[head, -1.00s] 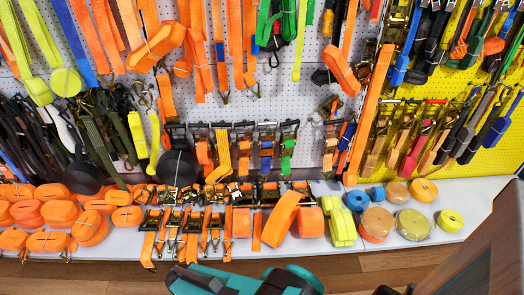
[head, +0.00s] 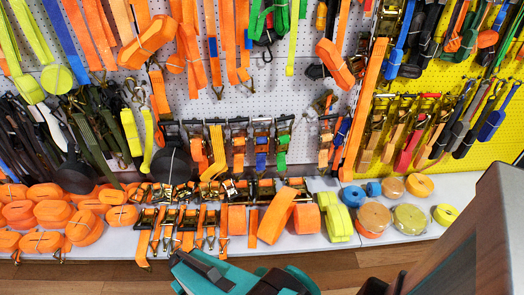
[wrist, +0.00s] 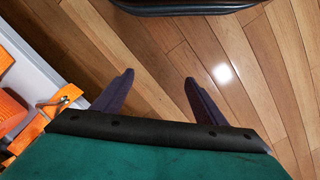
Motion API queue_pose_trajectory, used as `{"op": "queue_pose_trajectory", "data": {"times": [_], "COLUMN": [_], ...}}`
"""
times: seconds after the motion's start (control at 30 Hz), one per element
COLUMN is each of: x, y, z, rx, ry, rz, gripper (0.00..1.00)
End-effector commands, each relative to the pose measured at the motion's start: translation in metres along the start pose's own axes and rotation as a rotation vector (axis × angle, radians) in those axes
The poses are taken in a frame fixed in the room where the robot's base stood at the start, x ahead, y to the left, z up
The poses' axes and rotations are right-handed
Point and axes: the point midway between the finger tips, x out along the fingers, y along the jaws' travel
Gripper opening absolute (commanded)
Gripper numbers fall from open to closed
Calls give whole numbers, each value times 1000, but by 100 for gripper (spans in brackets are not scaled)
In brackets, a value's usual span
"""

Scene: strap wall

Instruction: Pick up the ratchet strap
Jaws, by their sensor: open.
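Several ratchet straps with dark metal ratchets and orange webbing lie in a row on the white shelf (head: 340,240), one of them a ratchet strap (head: 187,218) near the middle. More ratchet straps (head: 262,140) hang on the pegboard above. Which one is meant cannot be told. In the wrist view, my gripper (wrist: 158,84) is open and empty, with its dark fingers apart over the wooden floor. Orange strap with metal hardware (wrist: 66,97) shows at the left edge of that view, outside the fingers. The head view shows my teal arm below the shelf front, the fingers not clear.
Rolled orange straps (head: 62,215) crowd the shelf's left end. Coiled yellow, blue and tan rolls (head: 410,218) sit at its right. A brown panel with a grey edge (head: 465,235) stands close at the lower right. Bare wooden floor (wrist: 235,60) lies beneath my gripper.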

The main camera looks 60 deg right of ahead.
Motion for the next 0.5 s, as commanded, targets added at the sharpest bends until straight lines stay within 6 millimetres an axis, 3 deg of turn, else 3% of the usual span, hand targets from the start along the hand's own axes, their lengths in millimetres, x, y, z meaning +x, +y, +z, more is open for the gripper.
{"op": "queue_pose_trajectory", "data": {"times": [0.2, 0.5], "x": [-6, -45], "y": [60, 165], "z": [-75, -151], "rx": [140, 311], "ry": [274, 646], "rz": [13, 77], "gripper": [66, 66]}}
